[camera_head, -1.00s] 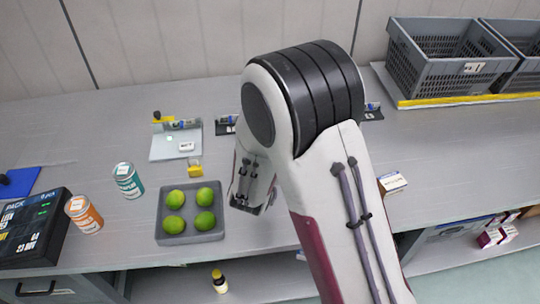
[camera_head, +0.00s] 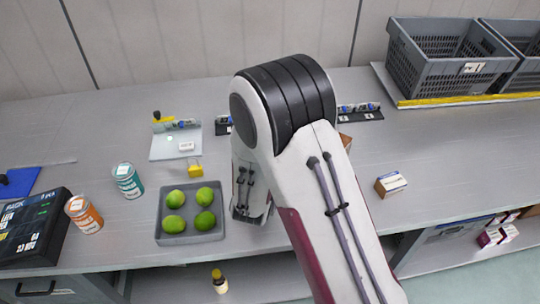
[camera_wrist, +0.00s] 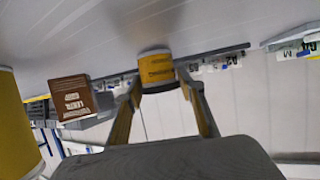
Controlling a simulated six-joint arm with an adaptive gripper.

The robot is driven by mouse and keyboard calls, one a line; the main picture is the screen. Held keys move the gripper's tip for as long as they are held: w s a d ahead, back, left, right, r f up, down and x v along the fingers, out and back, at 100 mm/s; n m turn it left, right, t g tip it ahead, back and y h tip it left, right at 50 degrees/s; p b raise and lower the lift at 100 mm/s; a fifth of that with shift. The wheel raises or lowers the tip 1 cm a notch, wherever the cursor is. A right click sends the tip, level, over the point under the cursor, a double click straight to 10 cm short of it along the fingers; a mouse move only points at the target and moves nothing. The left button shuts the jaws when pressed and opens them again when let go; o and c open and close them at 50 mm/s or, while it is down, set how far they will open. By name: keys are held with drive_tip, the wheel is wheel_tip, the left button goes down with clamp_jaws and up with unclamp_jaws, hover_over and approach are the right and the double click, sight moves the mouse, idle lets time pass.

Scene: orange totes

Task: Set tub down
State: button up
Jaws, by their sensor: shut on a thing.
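A yellow-orange tub with dark lettering (camera_wrist: 157,70) is between the fingertips of my gripper (camera_wrist: 162,95) in the wrist view. The gripper is shut on it, one finger on each side. Whether the tub touches the grey surface beyond it is hard to tell. In the head view my arm hides the fingers and the tub.
A grey tray of green fruit (camera_head: 190,239) lies left of my arm, with a teal can (camera_head: 128,181) and an orange can (camera_head: 84,214) farther left. In the wrist view, a brown box (camera_wrist: 72,98) stands near the tub.

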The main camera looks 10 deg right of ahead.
drive_tip(key=shift+f, duration=0.1)
drive_tip(key=o, duration=1.1)
drive_tip(key=shift+o, duration=0.2)
drive_tip(key=shift+v, duration=6.1)
drive_tip(key=shift+w+r, duration=0.1)
drive_tip(key=shift+r, duration=0.1)
